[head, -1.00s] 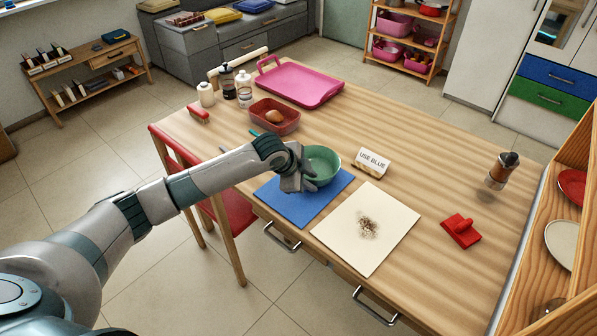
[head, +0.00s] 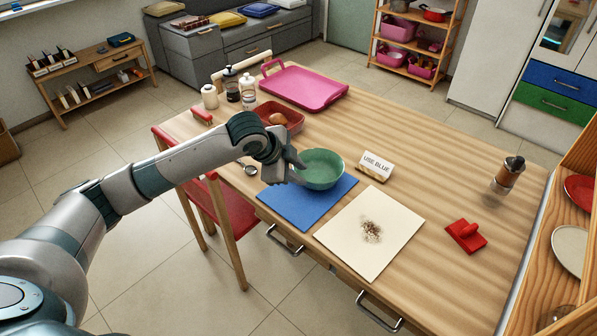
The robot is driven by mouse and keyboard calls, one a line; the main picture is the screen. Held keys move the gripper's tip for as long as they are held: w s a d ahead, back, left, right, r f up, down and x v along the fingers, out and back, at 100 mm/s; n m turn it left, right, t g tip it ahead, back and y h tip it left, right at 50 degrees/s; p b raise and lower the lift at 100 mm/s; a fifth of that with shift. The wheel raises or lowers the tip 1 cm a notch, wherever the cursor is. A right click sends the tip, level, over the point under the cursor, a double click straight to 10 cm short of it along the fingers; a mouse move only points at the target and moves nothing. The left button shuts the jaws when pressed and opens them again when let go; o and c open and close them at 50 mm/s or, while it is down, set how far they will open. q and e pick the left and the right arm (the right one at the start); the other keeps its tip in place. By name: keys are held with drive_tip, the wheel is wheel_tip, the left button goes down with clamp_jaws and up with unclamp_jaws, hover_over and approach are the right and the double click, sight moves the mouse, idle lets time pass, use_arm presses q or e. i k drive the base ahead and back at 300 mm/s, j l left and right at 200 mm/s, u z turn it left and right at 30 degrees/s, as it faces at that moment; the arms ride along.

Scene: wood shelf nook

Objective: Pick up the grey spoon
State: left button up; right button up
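A small round grey metal piece (head: 250,170), which looks like the bowl of the grey spoon, lies on the table left of the blue mat. The rest of it is hidden behind my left arm. My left gripper (head: 299,171) is at the left rim of the green bowl (head: 323,172), right of the spoon. Its fingers look apart, with nothing seen between them. The green bowl stands upright on the blue mat (head: 300,211). My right gripper is not in view.
A cream mat (head: 343,251) with a dark crumb pile lies right of the blue mat. A "USE BLUE" sign (head: 376,164) stands behind. A red container (head: 290,115), bottles and a pink tray (head: 310,92) are further back. A red chair (head: 238,212) is at the table's left edge.

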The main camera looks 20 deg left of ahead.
sight(251, 170)
drive_tip(key=i+j, duration=0.15)
drive_tip(key=j, duration=0.2)
drive_tip(key=i+j, duration=0.1)
drive_tip(key=j, duration=0.2)
drive_tip(key=i+j, duration=0.15)
drive_tip(key=j, duration=0.2)
drive_tip(key=i+j, duration=0.1)
drive_tip(key=j, duration=0.25)
drive_tip(key=i+j, duration=0.15)
drive_tip(key=j, duration=0.15)
